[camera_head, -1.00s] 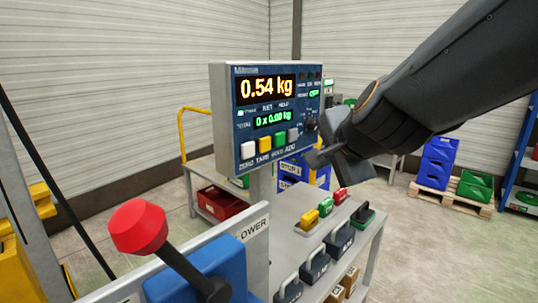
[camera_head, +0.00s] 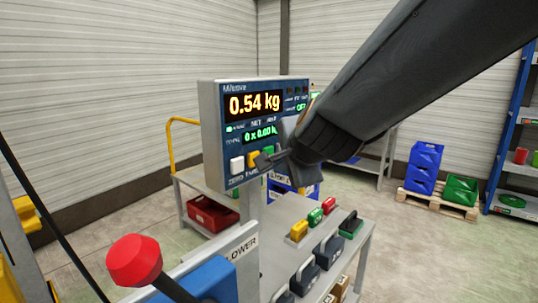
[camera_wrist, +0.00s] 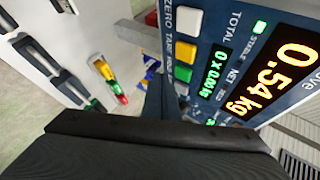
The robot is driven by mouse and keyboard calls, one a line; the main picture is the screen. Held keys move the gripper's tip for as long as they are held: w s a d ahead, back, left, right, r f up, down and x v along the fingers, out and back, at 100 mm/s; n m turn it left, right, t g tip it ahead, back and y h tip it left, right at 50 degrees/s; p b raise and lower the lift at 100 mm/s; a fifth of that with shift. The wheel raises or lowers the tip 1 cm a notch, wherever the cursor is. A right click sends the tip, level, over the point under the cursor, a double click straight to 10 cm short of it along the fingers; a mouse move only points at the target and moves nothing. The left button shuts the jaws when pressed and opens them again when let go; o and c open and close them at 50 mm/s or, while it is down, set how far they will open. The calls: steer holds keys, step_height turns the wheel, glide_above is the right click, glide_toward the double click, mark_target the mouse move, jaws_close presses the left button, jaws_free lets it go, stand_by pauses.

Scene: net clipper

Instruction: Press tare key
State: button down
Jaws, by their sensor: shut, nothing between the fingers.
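The weighing indicator (camera_head: 212,110) is a grey box with a blue face. Its upper display (camera_head: 254,103) reads 0.54 kg. The yellow tare key (camera_head: 253,160) sits between the white zero key (camera_head: 237,164) and a green key (camera_head: 267,152). In the wrist view the yellow key (camera_wrist: 185,51) shows whole, with TARE lettering beside it. My gripper (camera_head: 263,163) is shut and empty, its tip close to the yellow key in the head view. In the wrist view the fingers (camera_wrist: 160,84) point toward the key row. I cannot tell whether they touch the key.
A red-knobbed lever (camera_head: 134,260) stands front left. Below the indicator, a bench (camera_head: 282,208) holds several weights and small coloured items. A red bin (camera_head: 211,214) sits on a shelf behind.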

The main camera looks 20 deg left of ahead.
steer(key=shift+w+a+p, duration=0.3)
steer(key=shift+a+p, duration=0.15)
steer(key=shift+a, duration=0.55)
steer(key=shift+w+a+p, duration=0.25)
steer(key=shift+a+p, duration=0.15)
steer(key=shift+a, duration=0.6)
steer(key=shift+a, duration=0.1)
stand_by(0.5)
steer(key=shift+w+a, duration=0.1)
steer(key=shift+a, duration=0.2)
steer(key=shift+w+a+p, duration=0.15)
steer(key=shift+a+p, duration=0.2)
steer(key=shift+p, duration=0.1)
stand_by(0.6)
steer(key=shift+d, duration=0.15)
steer(key=shift+s+d+b, duration=0.25)
steer(key=shift+d+b, duration=0.2)
steer(key=shift+d, duration=0.2)
steer(key=shift+d, duration=0.1)
steer(key=shift+s+d+b, duration=0.25)
steer(key=shift+d+b, duration=0.2)
steer(key=shift+d, duration=0.3)
steer(key=shift+s+d+b, duration=0.2)
steer(key=shift+d+b, duration=0.25)
steer(key=shift+d, duration=0.35)
steer(key=shift+s+d+b, duration=0.25)
steer(key=shift+d+b, duration=0.2)
steer(key=shift+d, duration=0.3)
